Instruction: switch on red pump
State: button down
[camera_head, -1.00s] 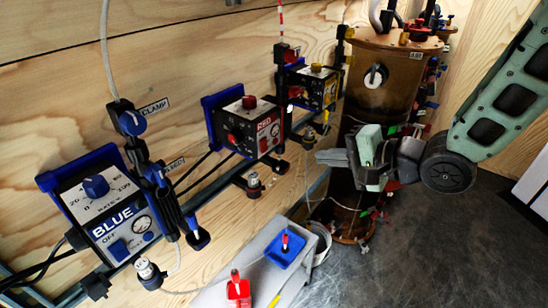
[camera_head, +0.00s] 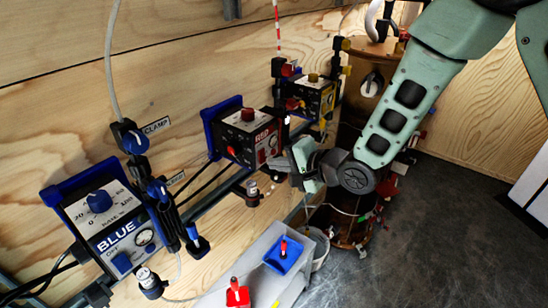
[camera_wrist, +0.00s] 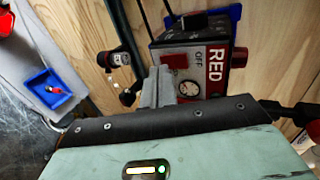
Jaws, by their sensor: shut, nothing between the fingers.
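The red pump (camera_head: 240,140) is a black box with a red knob (camera_head: 248,114) on top, mounted on the wooden wall in a blue frame. In the wrist view, its front (camera_wrist: 215,65) shows a "RED" label, the word "OFF", a red switch (camera_wrist: 177,61) and a round gauge (camera_wrist: 188,89). My gripper (camera_head: 273,165) is shut and empty, close in front of the pump's lower right side.
The blue pump (camera_head: 118,238) hangs to the left and the yellow pump (camera_head: 315,98) to the right. A brown cylinder (camera_head: 350,215) stands behind my arm. Below, a grey bench (camera_head: 255,270) holds a blue tray (camera_head: 283,256) and a red tray (camera_head: 238,293). Dark floor lies open at right.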

jog(key=shift+w+a+f, duration=0.1)
jog(key=shift+w+a, duration=0.35)
jog(key=shift+a, duration=0.1)
jog(key=shift+f, duration=0.1)
jog(key=shift+w+a+b, duration=0.1)
jog(key=shift+a+b, duration=0.05)
jog(key=shift+b, duration=0.35)
